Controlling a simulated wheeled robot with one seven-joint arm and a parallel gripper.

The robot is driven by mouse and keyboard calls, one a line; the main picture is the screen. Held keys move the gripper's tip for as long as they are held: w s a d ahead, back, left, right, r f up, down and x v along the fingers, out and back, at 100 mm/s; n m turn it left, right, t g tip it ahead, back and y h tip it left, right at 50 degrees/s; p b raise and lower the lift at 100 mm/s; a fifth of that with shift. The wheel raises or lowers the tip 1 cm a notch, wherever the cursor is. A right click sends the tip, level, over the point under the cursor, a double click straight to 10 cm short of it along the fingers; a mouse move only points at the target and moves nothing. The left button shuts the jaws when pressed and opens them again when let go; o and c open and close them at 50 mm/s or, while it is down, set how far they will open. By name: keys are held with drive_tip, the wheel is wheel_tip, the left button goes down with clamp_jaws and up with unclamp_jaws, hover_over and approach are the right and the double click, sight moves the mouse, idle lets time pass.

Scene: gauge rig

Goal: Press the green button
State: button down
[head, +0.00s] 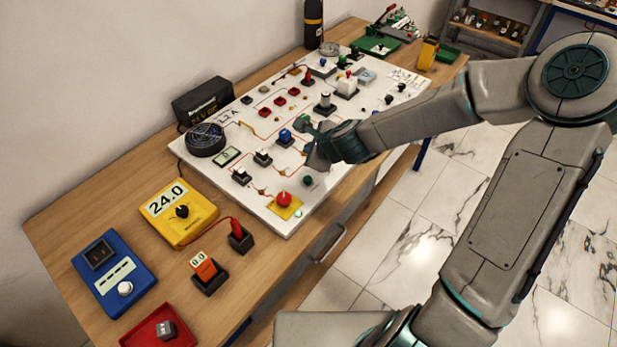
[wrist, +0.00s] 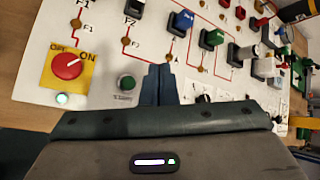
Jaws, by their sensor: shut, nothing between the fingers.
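A round green button (wrist: 127,83) in a light surround sits on the white panel, left of my fingertips in the wrist view. In the head view the green button (head: 308,181) is near the panel's front edge, just below my gripper (head: 314,160). My gripper (wrist: 160,72) is shut and empty, its fingers pointing at the panel. The fingertips look apart from the button; their exact height over the panel is hard to tell.
A red knob (wrist: 67,66) on a yellow plate and a lit green lamp (wrist: 62,98) lie left of the button. Blue and green switches (wrist: 181,22) (wrist: 212,38) stand beyond my fingers. A yellow meter (head: 180,212) lies on the wooden table (head: 60,225).

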sight(310, 181)
drive_tip(key=shift+f, duration=0.15)
wheel_tip(310, 181, down, 9)
drive_tip(key=b, duration=0.7)
drive_tip(key=shift+r+b, duration=0.2)
drive_tip(key=shift+b, duration=0.15)
drive_tip(key=shift+f, duration=0.1)
idle(1.4)
drive_tip(key=shift+f+b, duration=0.3)
drive_tip(key=shift+b, duration=0.15)
drive_tip(key=shift+f+b, duration=0.5)
drive_tip(key=shift+f, duration=0.05)
idle(0.5)
drive_tip(key=shift+r, duration=0.15)
drive_tip(key=shift+r+p, duration=0.75)
drive_tip(key=shift+r, duration=0.05)
